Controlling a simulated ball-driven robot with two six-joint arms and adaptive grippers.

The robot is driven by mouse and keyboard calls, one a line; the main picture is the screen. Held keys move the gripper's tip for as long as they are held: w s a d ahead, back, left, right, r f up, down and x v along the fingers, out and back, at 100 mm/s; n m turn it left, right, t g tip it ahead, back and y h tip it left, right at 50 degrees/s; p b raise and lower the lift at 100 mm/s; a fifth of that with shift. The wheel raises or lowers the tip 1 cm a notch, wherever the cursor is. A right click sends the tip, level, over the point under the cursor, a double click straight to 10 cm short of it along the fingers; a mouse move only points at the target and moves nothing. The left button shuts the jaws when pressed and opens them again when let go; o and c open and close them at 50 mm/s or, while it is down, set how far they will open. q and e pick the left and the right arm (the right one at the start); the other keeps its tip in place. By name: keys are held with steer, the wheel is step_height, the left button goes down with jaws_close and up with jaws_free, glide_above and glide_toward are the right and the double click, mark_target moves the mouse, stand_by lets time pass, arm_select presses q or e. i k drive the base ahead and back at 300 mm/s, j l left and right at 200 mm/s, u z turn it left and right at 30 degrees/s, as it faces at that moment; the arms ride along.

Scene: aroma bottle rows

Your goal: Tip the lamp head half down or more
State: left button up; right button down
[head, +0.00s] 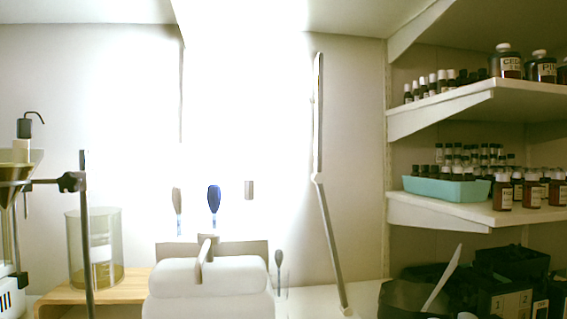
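The lamp (331,245) is a thin grey stand at the middle right, its lower arm leaning up and left from the shelf surface to a joint. Above the joint, a slim, nearly upright part (318,120) rises, seen almost edge-on, with a yellowish strip near its top; it appears to be the lamp head. The wall to its left is washed out in white glare. Neither of my grippers is in view, and nothing touches the lamp.
White shelves (440,108) with brown bottles stand at right, with a teal tray (447,188) on one. Dark boxes (510,285) sit below. A funnel stand (70,182) is at far left.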

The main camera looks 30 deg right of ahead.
mark_target(317, 98)
steer(key=z, duration=1.2)
